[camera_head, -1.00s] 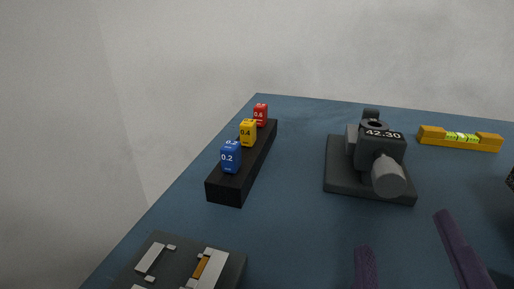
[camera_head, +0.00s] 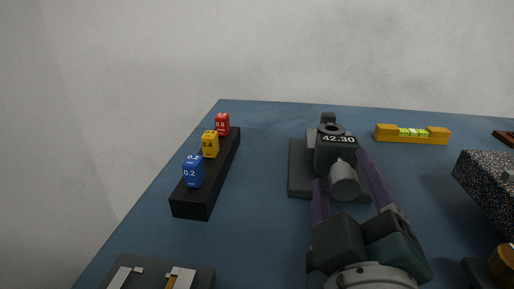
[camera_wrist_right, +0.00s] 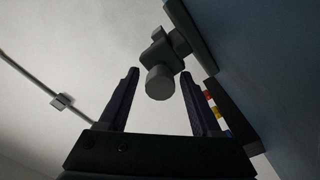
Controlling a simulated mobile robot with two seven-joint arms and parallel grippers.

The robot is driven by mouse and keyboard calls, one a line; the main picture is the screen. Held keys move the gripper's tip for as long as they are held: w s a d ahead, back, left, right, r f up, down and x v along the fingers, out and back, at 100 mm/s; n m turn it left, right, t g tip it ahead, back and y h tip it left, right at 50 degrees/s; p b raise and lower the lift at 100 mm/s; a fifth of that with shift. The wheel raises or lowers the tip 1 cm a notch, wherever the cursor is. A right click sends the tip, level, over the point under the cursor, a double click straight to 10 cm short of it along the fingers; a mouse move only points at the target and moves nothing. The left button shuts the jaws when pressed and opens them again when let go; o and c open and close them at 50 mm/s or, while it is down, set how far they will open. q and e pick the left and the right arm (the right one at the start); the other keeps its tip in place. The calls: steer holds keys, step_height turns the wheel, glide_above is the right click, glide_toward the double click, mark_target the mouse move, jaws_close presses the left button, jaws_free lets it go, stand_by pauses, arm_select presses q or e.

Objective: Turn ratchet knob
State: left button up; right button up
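The ratchet knob (camera_head: 344,180) is a grey cylinder sticking out toward me from the dark gauge block (camera_head: 336,150) marked 42.30. The block stands on a dark square base plate (camera_head: 299,178). My right gripper (camera_head: 342,168) is open, with one purple finger on each side of the knob. In the right wrist view the round knob end (camera_wrist_right: 159,83) lies between the fingertips of the right gripper (camera_wrist_right: 162,88), with gaps on both sides, so it does not look gripped. My left gripper is not in view.
A black rack (camera_head: 208,182) at left holds blue 0.2, yellow 0.4 and red 0.6 blocks. A yellow level (camera_head: 412,134) lies behind right. A speckled block (camera_head: 490,185) stands at right. A dark tray (camera_head: 200,276) is at front left.

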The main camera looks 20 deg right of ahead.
jaws_close()
stand_by(0.3)
steer(key=shift+n, duration=0.4)
